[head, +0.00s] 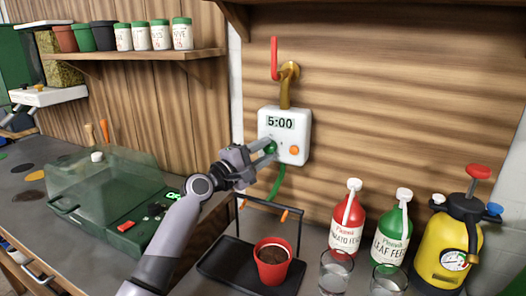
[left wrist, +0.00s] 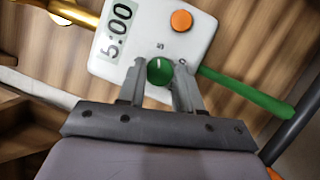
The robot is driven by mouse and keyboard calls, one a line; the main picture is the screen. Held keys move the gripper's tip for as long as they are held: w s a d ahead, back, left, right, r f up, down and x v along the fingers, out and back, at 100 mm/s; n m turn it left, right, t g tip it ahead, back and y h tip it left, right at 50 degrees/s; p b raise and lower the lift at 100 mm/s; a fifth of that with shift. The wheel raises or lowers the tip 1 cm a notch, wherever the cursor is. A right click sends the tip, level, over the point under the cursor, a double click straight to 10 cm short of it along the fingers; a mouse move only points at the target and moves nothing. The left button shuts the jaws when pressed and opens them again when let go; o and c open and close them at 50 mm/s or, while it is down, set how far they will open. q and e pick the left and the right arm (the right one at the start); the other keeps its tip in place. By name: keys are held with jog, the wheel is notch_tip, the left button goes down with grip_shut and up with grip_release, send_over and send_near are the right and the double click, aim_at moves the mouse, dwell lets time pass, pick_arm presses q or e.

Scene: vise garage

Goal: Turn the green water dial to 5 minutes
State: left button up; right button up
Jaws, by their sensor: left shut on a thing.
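The white water timer box (head: 298,122) hangs on the wooden wall below a brass tap, and its display (head: 281,122) reads 5:00. The green dial (head: 270,147) is at the lower left of its face, with an orange button (head: 294,150) beside it. My left gripper (head: 262,149) is at the dial. In the left wrist view its two fingers are on either side of the green dial (left wrist: 160,71), shut on it, and the display (left wrist: 117,30) reads 5:00 there too. My right gripper is in neither view.
A green hose (head: 277,184) runs down from the box. Below stand a black tray with a red pot (head: 272,262), red (head: 346,228) and green (head: 391,235) bottles, glasses, and a yellow sprayer (head: 446,245). A clear-lidded green propagator (head: 110,205) is at left.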

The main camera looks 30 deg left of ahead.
pick_arm(q)
jog(key=shift+m+g, duration=0.3)
jog(key=shift+m, duration=0.2)
jog(key=o, duration=1)
jog(key=shift+s, duration=0.1)
jog(key=shift+v, duration=3.5)
jog(key=shift+a, duration=0.1)
